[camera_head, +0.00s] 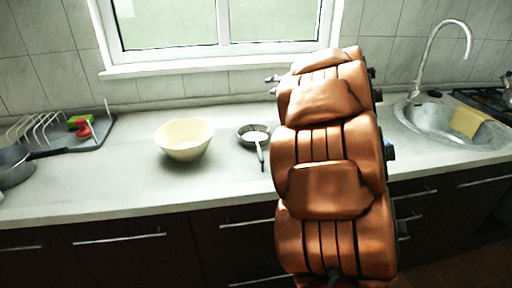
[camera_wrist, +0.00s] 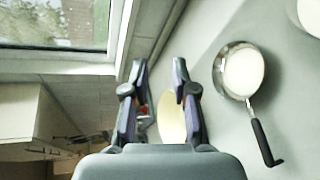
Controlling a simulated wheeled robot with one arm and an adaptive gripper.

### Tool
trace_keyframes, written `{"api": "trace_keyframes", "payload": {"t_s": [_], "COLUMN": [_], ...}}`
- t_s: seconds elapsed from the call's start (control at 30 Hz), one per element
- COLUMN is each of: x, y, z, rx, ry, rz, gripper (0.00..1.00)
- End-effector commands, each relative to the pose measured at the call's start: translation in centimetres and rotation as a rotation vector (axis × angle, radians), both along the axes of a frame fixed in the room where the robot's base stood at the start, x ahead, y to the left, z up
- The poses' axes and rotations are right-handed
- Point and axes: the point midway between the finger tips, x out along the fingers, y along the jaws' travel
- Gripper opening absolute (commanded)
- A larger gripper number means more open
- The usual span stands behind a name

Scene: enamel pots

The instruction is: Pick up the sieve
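The sieve (camera_head: 254,133) seems to be the small round metal-rimmed thing with a long handle, lying on the counter right of the cream bowl. Its mesh cannot be made out; the inside looks pale. In the wrist view the sieve (camera_wrist: 243,71) lies right of the fingers, its black handle pointing down and right. My gripper (camera_wrist: 157,65) is open and empty, its two fingers well apart, not touching the sieve. In the head view my arm hides most of the gripper; only dark tips show beside its top, near the window wall.
A cream bowl (camera_head: 185,139) stands left of the sieve. A dish rack (camera_head: 40,129) and a grey pan (camera_head: 14,166) are far left. The sink (camera_head: 440,122) with a yellow cloth (camera_head: 468,121) is right. The window sill (camera_head: 215,64) runs behind. Counter before the sieve is clear.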

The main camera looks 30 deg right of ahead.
Motion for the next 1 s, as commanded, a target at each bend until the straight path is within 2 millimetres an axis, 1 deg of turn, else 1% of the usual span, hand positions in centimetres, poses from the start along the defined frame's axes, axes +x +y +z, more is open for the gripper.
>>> {"api": "trace_keyframes", "payload": {"t_s": [0.03, 0.13, 0.2, 0.3, 0.4, 0.5, 0.6, 0.67, 1.0], "x": [-0.3, -1.6, -2.9, -5.0, -7.0, -8.4, -8.9, -8.8, -6.9], "y": [-0.2, 0.7, 1.3, 2.2, 2.9, 3.4, 3.8, 4.1, 5.5], "z": [-2.4, -6.2, -8.7, -11.6, -13.8, -14.9, -15.5, -15.7, -17.1], "rx": [-0.021, -0.05, -0.055, -0.049, -0.027, -0.014, -0.006, -0.005, -0.006], "ry": [0.032, 0.098, 0.138, 0.184, 0.217, 0.235, 0.243, 0.243, 0.243], "rz": [0.074, 0.239, 0.347, 0.479, 0.577, 0.636, 0.667, 0.673, 0.67], "gripper": [0.27, 0.27, 0.27, 0.27, 0.27, 0.27, 0.27, 0.27, 0.27]}}
